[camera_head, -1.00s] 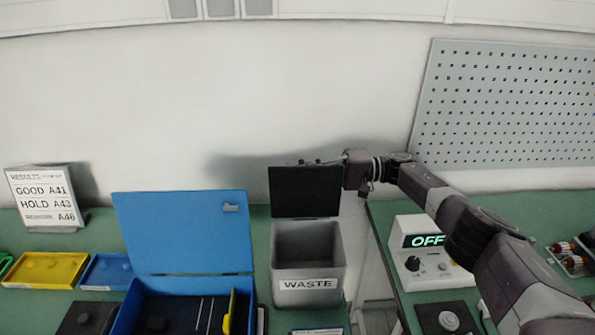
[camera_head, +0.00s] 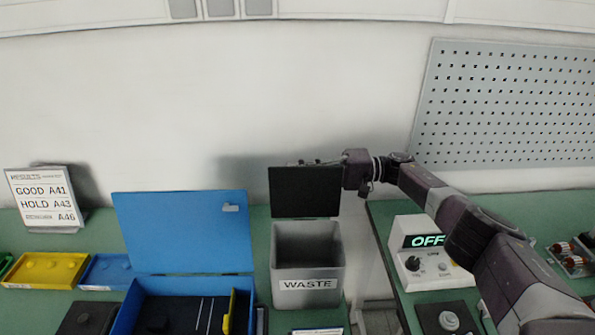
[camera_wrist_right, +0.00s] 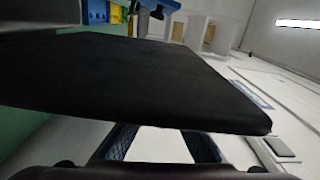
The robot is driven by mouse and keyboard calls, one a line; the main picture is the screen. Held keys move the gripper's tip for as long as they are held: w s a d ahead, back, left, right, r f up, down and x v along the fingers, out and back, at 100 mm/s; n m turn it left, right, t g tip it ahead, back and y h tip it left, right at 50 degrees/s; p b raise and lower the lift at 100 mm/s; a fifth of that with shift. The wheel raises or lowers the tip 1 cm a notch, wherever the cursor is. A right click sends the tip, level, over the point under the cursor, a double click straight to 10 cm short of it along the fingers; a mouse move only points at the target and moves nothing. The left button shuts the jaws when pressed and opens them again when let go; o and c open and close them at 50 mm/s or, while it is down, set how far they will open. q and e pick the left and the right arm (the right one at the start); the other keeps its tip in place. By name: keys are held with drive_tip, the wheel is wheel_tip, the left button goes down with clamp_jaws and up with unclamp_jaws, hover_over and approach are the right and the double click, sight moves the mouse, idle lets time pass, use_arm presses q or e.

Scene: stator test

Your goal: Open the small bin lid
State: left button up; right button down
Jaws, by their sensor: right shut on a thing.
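The small waste bin (camera_head: 308,283) is a grey box labelled "WASTE" on the green bench. Its black lid (camera_head: 305,193) stands upright behind the opening, and the inside of the bin shows. My right gripper (camera_head: 318,163) is at the lid's top edge, its arm reaching in from the right. It is shut on the lid; the fingertips are small and partly hidden in the head view. In the right wrist view the dark lid (camera_wrist_right: 130,80) fills much of the picture, crossing in front of my right gripper's fingers (camera_wrist_right: 165,143). My left gripper is not in view.
A blue box (camera_head: 183,232) with its lid raised stands left of the bin. Yellow (camera_head: 45,268) and blue (camera_head: 105,270) trays and a results sign (camera_head: 45,200) are further left. A control box reading "OFF" (camera_head: 425,242) stands on the right bench.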

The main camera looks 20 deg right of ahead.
drive_tip(key=shift+s+f, duration=0.2)
drive_tip(key=shift+f, duration=0.4)
drive_tip(key=c, duration=2)
unclamp_jaws()
drive_tip(key=shift+w, duration=0.1)
drive_tip(key=shift+c, duration=0.2)
drive_tip(key=shift+w+r, duration=0.1)
drive_tip(key=shift+r, duration=0.05)
drive_tip(key=shift+r, duration=0.1)
drive_tip(key=shift+v, duration=3.6)
drive_tip(key=shift+d, duration=0.1)
